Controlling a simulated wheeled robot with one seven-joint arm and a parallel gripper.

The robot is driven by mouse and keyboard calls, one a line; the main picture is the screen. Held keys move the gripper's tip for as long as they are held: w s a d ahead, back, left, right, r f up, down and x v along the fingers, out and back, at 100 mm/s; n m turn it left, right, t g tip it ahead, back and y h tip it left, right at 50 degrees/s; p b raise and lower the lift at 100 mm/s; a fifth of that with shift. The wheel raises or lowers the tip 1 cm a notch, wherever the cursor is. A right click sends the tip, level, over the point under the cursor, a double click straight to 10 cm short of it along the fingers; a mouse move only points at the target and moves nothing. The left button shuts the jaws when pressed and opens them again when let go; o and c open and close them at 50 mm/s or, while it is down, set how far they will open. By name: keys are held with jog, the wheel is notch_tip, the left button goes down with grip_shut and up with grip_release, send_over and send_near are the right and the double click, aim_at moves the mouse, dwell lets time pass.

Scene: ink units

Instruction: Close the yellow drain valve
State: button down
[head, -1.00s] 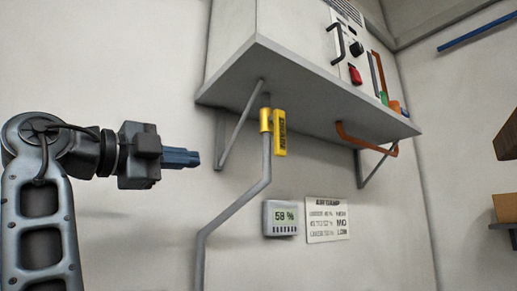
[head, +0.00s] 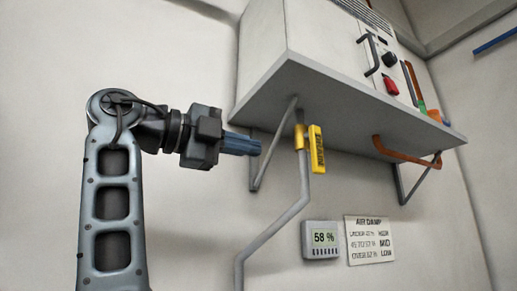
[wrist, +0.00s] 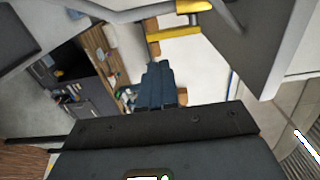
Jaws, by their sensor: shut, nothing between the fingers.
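The yellow drain valve (head: 316,150) sits on a grey pipe under a wall-mounted cabinet in the head view. Its labelled handle hangs down alongside the pipe. My gripper (head: 259,147) is to the left of the valve at about the same height, its blue fingers shut and empty, with a gap between them in the picture. In the wrist view the fingers (wrist: 158,68) point up the picture, and the yellow handle (wrist: 174,34) shows just beyond their tips, apart from them. The yellow valve body is at the top edge there.
The grey pipe (head: 272,232) bends down to the left. The white cabinet (head: 300,40) hangs above on brackets (head: 274,150). An orange pipe (head: 400,153) is under its right side. A meter reading 58 % (head: 322,238) and an air damp card (head: 369,240) are on the wall below.

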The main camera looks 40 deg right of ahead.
aim_at(312, 162)
jog(key=p+x, duration=0.2)
jog(key=x, duration=1)
jog(key=shift+f, duration=0.1)
jog(key=shift+d+f, duration=0.15)
